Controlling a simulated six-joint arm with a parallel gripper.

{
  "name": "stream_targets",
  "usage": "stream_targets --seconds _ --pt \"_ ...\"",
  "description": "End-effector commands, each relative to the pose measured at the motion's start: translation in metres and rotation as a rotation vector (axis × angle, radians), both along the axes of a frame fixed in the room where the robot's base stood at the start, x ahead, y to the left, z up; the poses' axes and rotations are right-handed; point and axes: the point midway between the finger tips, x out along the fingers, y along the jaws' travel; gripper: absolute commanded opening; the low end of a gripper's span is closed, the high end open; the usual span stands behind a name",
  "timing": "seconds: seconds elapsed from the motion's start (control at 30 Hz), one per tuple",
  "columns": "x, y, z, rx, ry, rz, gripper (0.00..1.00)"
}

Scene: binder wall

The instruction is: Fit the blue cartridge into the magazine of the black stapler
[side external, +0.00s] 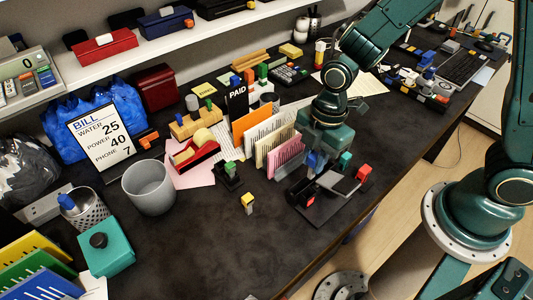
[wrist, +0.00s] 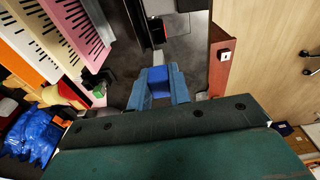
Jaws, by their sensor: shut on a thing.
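My gripper (side external: 315,158) points down over the right part of the desk. In the wrist view its two fingers (wrist: 158,88) are closed on the blue cartridge (wrist: 158,75), one on each side. The cartridge also shows as a small blue patch below my gripper in the side view (side external: 316,165). The black stapler (side external: 338,183) lies on a dark base just beyond and below my gripper, with red parts at its ends. In the wrist view a dark part of it (wrist: 155,28) shows ahead of the cartridge. I cannot make out the magazine opening, and the cartridge appears apart from it.
Pink and cream file sorters (side external: 285,155) stand close to the left of my gripper. A small black-and-green stamp (side external: 228,176) and a small yellow-topped block (side external: 248,203) stand nearer the front. The desk's front edge is close on the right. The front middle of the desk is clear.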

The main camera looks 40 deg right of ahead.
Motion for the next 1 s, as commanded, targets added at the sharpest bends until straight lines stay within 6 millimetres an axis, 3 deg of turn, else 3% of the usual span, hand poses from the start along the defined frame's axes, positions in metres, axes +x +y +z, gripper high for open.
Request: stream_targets --seconds 0.7,1.0 --pt "0.000 0.000 -0.045 -0.001 0.003 0.000 0.00" --pt "0.000 0.000 -0.054 -0.001 0.001 0.000 0.00"
